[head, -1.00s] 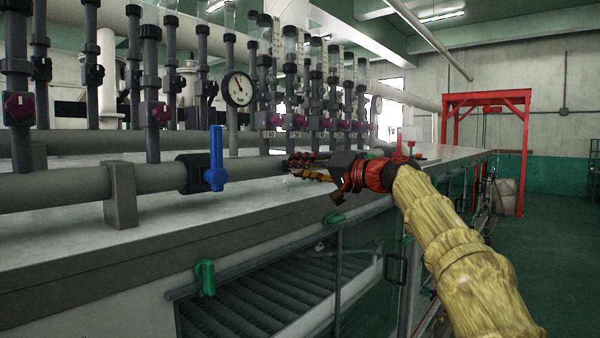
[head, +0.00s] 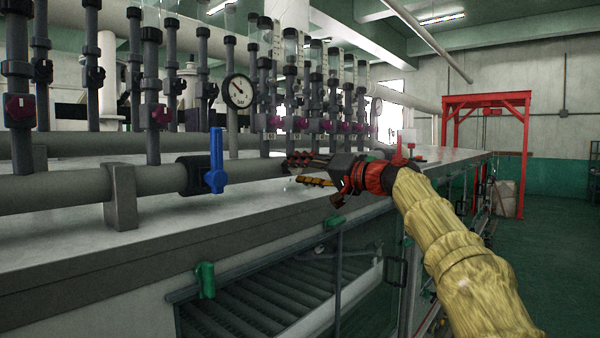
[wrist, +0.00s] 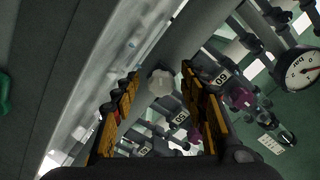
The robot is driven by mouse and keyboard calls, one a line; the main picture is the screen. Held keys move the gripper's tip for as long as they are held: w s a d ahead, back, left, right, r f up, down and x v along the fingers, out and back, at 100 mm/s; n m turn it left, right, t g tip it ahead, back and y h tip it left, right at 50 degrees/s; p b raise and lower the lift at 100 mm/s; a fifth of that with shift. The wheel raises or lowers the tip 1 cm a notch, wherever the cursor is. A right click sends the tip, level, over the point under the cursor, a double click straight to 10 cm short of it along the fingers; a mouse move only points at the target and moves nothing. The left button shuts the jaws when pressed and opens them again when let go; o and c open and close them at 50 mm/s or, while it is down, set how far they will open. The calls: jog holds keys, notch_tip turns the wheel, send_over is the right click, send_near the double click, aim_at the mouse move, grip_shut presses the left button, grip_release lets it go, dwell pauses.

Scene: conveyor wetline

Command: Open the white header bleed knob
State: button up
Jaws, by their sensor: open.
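The white knob (wrist: 160,82) shows in the wrist view as a pale lobed handle at the end of the grey header pipe (wrist: 190,42). It lies beyond the fingertips, between them in the picture, and no contact shows. My gripper (wrist: 158,80) is open and empty, with one yellow-and-black finger on each side of the knob in that view. In the head view my gripper (head: 306,171) points left at the header's right end, its fingers spread. The white knob cannot be made out in the head view.
A blue-handled valve (head: 215,165) stands on the header pipe left of my gripper. A round gauge (head: 239,90), vertical pipes and purple knobs (head: 162,114) stand behind. The grey machine top (head: 150,225) lies below, with free room in front.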

jog(key=v, duration=1.2)
notch_tip(320, 180, down, 15)
jog(key=w+d+m+g+h, duration=0.1)
jog(key=w+d+m+h, duration=0.1)
jog(key=d+m+h, duration=0.15)
jog(key=s+d+f+g+h, duration=0.1)
jog(key=s+f+g+h, duration=0.15)
jog(key=s+f, duration=0.6)
jog(key=s+d+f+n+h+p, duration=0.1)
jog(key=s+f, duration=0.5)
jog(key=s, duration=0.6)
jog(key=s+d+f+n+g+h+p, duration=0.1)
jog(key=s+d+f+h, duration=0.3)
jog(key=s+f, duration=0.3)
jog(key=s+d+f+n+g+h+p, duration=0.1)
jog(key=s+d+f+h, duration=0.2)
jog(key=s, duration=1.4)
jog(key=shift+d+f, duration=0.2)
jog(key=shift+f, duration=1.65)
